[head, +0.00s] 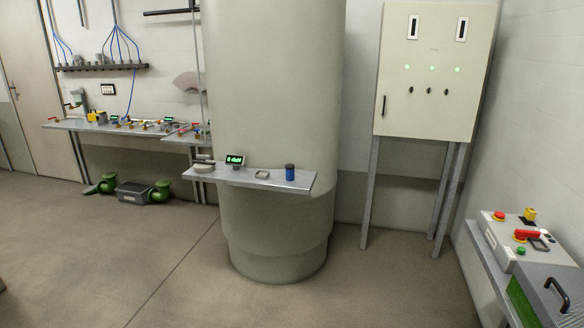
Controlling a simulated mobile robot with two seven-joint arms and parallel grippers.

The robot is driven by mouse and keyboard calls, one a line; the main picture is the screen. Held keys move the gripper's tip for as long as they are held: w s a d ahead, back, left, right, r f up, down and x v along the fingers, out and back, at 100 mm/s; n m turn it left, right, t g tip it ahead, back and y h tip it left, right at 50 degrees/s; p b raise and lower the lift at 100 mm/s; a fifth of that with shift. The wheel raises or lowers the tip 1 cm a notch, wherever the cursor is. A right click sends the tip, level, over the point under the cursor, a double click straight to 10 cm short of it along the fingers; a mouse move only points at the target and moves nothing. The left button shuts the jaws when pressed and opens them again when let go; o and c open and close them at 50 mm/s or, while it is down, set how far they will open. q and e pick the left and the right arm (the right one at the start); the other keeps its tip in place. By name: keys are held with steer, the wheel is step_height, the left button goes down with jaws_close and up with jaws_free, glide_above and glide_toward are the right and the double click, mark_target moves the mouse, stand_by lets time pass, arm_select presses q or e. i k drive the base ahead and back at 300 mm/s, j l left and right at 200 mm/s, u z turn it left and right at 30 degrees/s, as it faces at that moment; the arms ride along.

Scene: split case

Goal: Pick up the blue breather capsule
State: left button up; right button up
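A small blue cylinder with a dark top, which looks like the blue breather capsule (290,173), stands upright near the right end of a narrow grey shelf (225,175). The shelf is in front of the large pale round column in the middle of the head view. Neither of my grippers shows in the head view.
On the same shelf are a square frame (262,174), a green-lit display (235,160) and a pale round part (203,167). A grey cabinet (427,70) stands on legs behind right. A bench with a control box (520,235) is at right. The floor before the shelf is clear.

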mark_target(290, 169)
steer(key=i+j+z, duration=0.35)
steer(key=i+j, duration=1.2)
steer(key=i, duration=0.15)
